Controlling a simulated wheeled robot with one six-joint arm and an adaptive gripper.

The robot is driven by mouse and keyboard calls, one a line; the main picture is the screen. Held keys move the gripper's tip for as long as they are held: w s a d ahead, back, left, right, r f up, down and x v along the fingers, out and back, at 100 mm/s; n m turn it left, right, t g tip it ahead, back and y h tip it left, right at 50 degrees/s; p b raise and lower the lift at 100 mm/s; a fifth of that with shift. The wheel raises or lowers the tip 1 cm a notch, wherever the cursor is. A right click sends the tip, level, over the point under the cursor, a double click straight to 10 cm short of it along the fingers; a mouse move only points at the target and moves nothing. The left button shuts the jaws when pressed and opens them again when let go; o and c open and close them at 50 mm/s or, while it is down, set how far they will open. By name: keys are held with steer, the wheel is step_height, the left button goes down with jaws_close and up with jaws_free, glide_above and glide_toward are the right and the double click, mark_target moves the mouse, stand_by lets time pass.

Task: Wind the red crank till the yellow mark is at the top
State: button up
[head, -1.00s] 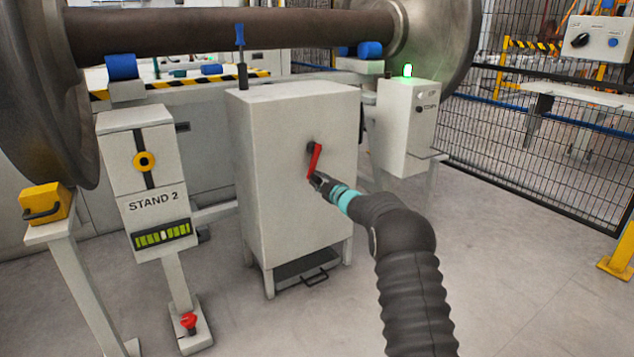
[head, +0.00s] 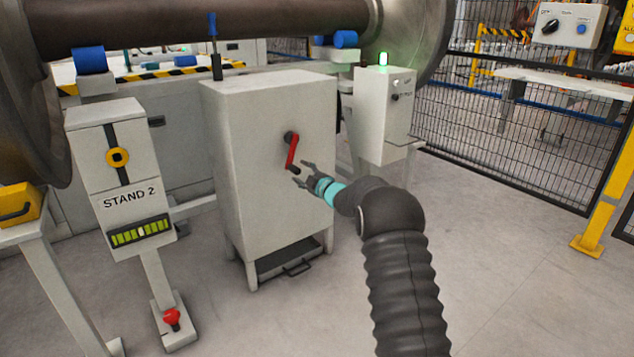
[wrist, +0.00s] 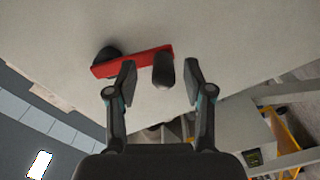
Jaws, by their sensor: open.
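The red crank (head: 292,150) is on the front of a pale cabinet (head: 265,120). Its arm hangs down from a dark hub, with a dark handle (head: 294,170) at the lower end. My gripper (head: 302,173) is open just right of the handle. In the wrist view the handle (wrist: 163,71) shows between the spread fingers of my gripper (wrist: 160,82), with a gap on each side, and the red arm runs left to the hub. A yellow round mark (head: 117,157) with a dark centre sits about midway up a dark vertical strip on the STAND 2 panel (head: 88,150).
A green bar gauge (head: 140,231) is below the STAND 2 label, and a red button (head: 171,318) is near the floor. A grey box with a lit green lamp (head: 383,59) stands right of the cabinet. A mesh fence (head: 490,140) is at the right. The foreground floor is clear.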

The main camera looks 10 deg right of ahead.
steer(key=v, duration=0.9)
steer(key=shift+d, duration=0.15)
